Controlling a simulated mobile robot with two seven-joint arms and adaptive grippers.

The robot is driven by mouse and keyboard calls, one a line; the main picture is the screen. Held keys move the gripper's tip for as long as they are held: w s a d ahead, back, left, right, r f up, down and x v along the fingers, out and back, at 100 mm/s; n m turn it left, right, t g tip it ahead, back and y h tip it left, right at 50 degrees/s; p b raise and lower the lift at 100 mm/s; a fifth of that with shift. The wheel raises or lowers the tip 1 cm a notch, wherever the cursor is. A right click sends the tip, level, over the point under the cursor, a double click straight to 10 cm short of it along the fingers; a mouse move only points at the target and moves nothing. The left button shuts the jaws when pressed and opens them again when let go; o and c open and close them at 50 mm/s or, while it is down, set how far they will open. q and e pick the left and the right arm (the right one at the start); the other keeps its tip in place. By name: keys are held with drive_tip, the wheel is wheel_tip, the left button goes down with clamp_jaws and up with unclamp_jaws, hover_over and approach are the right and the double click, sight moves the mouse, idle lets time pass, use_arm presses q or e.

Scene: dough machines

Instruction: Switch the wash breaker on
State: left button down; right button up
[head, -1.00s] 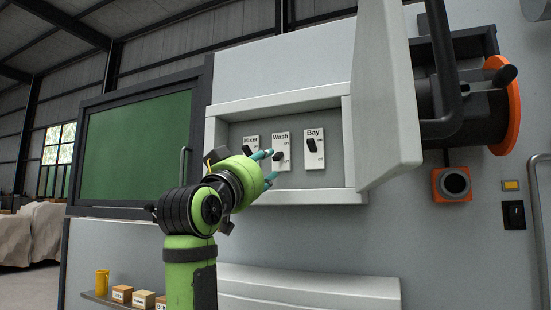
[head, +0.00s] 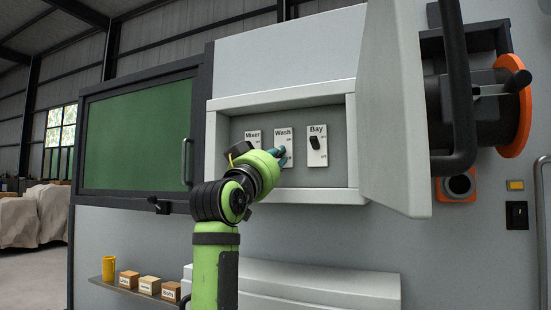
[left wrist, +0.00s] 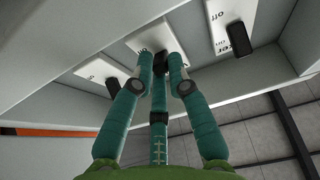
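The breaker box (head: 340,182) is open and holds three labelled switches. The Wash breaker (head: 283,133) is the middle one; my left gripper (head: 283,153) is in front of it and hides its lever in the head view. In the left wrist view, the black Wash lever (left wrist: 163,60) lies among the tips of my teal fingers (left wrist: 160,66). The fingers converge close around it, but I cannot tell whether they grip it. Its on or off position is unclear. My right gripper is not in view.
The Bay breaker (head: 317,146) is to the right and the Mixer breaker (head: 252,135) to the left, partly behind my gripper. The open box door (head: 392,110) stands out on the right. A shelf below holds small boxes (head: 149,285) and a yellow cup (head: 108,270).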

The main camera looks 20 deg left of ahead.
use_arm(q)
drive_tip(key=shift+r, duration=0.1)
drive_tip(key=shift+s+r+g, duration=0.1)
drive_tip(key=shift+g, duration=0.2)
drive_tip(key=g, duration=0.1)
drive_tip(key=r+g, duration=0.1)
drive_tip(key=shift+s+r+g, duration=0.1)
drive_tip(key=shift+s+g, duration=0.1)
drive_tip(key=shift+g, duration=0.1)
drive_tip(key=shift+r+g, duration=0.2)
drive_tip(key=shift+g, duration=0.55)
drive_tip(key=shift+r+g, duration=0.2)
drive_tip(key=shift+g, duration=0.55)
drive_tip(key=shift+r+g, duration=0.1)
drive_tip(key=shift+g, duration=0.3)
drive_tip(key=shift+w, duration=0.1)
drive_tip(key=c, duration=1.2)
unclamp_jaws()
drive_tip(key=shift+c, duration=0.2)
drive_tip(key=shift+a, duration=0.1)
